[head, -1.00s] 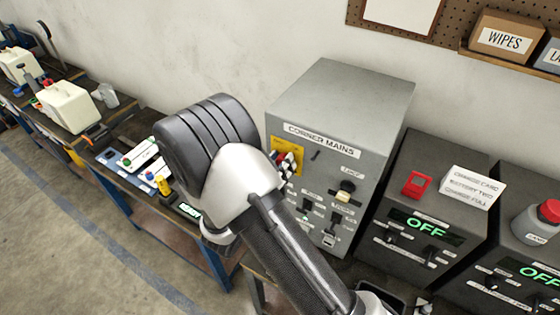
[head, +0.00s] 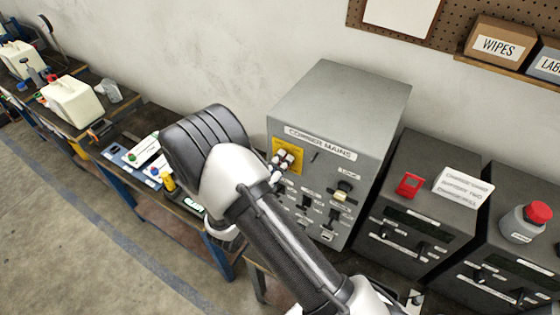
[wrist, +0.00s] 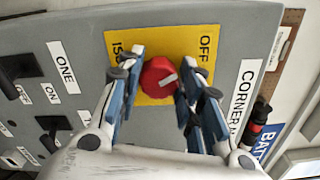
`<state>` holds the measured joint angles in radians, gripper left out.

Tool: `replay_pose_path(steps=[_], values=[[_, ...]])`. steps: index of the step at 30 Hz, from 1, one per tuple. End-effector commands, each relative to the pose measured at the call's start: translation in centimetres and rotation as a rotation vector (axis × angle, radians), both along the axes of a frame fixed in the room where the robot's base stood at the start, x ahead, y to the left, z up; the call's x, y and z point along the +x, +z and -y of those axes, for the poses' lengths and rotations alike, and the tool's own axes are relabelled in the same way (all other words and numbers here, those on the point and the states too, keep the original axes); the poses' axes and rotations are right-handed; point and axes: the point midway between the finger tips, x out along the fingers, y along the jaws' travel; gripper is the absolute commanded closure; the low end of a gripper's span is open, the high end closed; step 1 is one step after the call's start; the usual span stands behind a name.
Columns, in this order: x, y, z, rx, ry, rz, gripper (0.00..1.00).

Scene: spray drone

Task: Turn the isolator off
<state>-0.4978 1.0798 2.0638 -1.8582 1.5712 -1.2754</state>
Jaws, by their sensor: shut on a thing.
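The isolator is a red rotary knob (wrist: 158,77) on a yellow plate (wrist: 152,38) on the grey "CORNER MAINS" box. My gripper (wrist: 161,82) is shut on the knob, one blue-edged finger on each side. The white mark on the knob points right and slightly up in the wrist view, toward the side of the plate where "OFF" is printed. In the head view my gripper (head: 283,163) is at the yellow plate (head: 291,147) on the box front (head: 338,175), and the knob is hidden behind the fingers.
Below the isolator, the box has several black switches, including one under a label (head: 343,190). Two dark charger units (head: 425,190) stand to the right, their displays dark. Benches with sprayer tanks (head: 72,101) lie left.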

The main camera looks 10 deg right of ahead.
Motion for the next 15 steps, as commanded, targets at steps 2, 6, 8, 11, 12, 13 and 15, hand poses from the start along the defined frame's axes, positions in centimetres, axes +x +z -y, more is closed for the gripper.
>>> replay_pose_path(steps=[2,6,8,11,12,13,15], values=[[0.00,0.10,-0.02,-0.043,0.000,-0.043,0.90],[0.02,0.02,-0.03,-0.110,0.001,-0.109,0.90],[0.03,0.00,-0.03,-0.133,0.001,-0.133,0.90],[0.03,-0.02,-0.03,-0.166,0.001,-0.165,0.90],[0.04,-0.03,-0.04,-0.177,0.001,-0.175,0.90],[0.03,-0.04,-0.03,-0.184,0.001,-0.182,0.90],[0.03,-0.06,-0.03,-0.197,0.001,-0.196,0.90]])
